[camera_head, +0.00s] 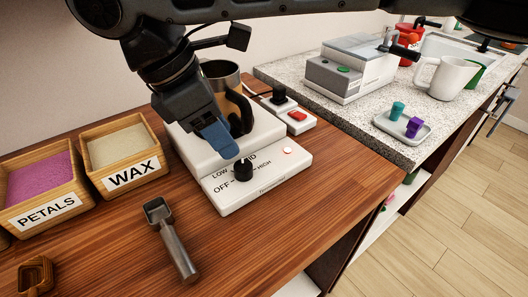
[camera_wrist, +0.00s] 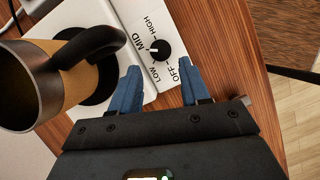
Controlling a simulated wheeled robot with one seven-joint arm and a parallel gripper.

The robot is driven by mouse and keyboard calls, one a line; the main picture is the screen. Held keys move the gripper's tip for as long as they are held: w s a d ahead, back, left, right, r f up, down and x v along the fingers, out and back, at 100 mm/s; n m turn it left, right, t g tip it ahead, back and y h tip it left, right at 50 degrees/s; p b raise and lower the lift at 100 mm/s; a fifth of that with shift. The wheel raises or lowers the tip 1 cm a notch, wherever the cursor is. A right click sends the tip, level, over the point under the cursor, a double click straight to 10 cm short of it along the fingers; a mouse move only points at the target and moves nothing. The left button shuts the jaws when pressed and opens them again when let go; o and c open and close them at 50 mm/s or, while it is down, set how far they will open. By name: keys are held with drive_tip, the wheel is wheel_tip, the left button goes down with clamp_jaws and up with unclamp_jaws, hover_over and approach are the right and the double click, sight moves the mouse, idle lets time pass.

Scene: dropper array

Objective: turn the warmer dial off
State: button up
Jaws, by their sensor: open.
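The warmer (camera_head: 256,188) is a white unit on the wooden counter. Its black dial (camera_head: 243,170) sits on the front panel among the labels OFF, LOW, MID and HIGH. In the wrist view the dial (camera_wrist: 161,51) has a white mark pointing left, toward MID. A small red light (camera_head: 287,150) glows on the panel. My gripper (camera_head: 221,150) is just above and behind the dial in the head view. In the wrist view its blue fingers (camera_wrist: 159,80) are apart and empty, with the dial ahead of the gap between them.
A metal mug with a tan band (camera_wrist: 70,80) stands on the warmer's plate, close to my gripper. A wax box (camera_head: 125,180), a petals box (camera_head: 45,213) and a metal scoop (camera_head: 174,243) are to the left. A small switch box (camera_head: 297,121) is behind right.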

sight(244, 165)
drive_tip(key=x, duration=0.7)
drive_tip(key=shift+f, duration=0.25)
drive_tip(key=shift+c, duration=0.3)
drive_tip(key=c, duration=0.7)
